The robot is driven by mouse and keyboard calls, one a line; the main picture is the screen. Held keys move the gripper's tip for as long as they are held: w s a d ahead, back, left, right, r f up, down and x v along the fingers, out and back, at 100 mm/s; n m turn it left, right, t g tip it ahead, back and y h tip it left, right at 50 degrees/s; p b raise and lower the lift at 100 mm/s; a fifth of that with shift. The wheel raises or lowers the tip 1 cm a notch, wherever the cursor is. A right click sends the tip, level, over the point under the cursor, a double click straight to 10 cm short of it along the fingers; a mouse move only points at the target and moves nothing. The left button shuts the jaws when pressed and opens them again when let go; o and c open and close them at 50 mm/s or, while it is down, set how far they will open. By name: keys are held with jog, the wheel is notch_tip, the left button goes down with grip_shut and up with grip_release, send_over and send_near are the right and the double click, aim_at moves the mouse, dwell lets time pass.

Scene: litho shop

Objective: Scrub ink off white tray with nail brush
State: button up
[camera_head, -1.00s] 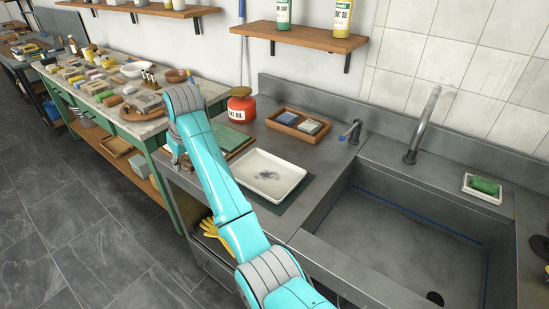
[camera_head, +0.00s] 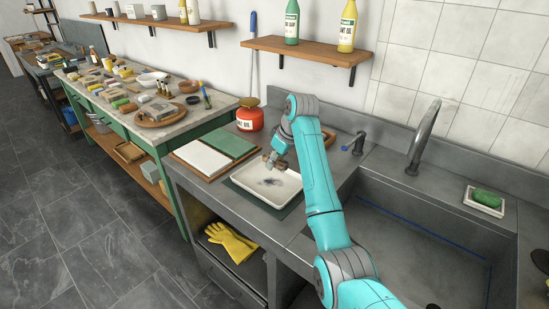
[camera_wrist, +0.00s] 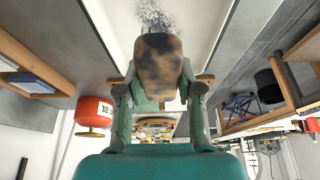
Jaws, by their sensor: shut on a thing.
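The white tray (camera_head: 291,190) lies on a dark green mat (camera_head: 244,195) on the metal counter. A dark ink smudge (camera_head: 270,182) marks its floor; ink specks also show in the wrist view (camera_wrist: 153,16). My gripper (camera_head: 275,158) is over the tray's far side. In the wrist view my gripper (camera_wrist: 159,82) is shut on the nail brush (camera_wrist: 158,62), a brown rounded block with dark stains, whose end points toward the ink. Its bristles are hidden. I cannot tell whether it touches the tray.
A red can (camera_head: 250,119) stands behind the tray. White (camera_head: 203,157) and green (camera_head: 231,145) boards lie to its left. A shelf (camera_head: 307,50) with bottles hangs above.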

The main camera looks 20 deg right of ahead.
send_over(272, 183)
jog(key=s, duration=0.1)
jog(key=shift+s+d+f, duration=0.1)
jog(key=shift+d+f, duration=0.1)
jog(key=shift+f, duration=1.25)
jog(key=shift+d+f, duration=0.2)
jog(key=shift+f, duration=1.2)
jog(key=shift+f, duration=0.95)
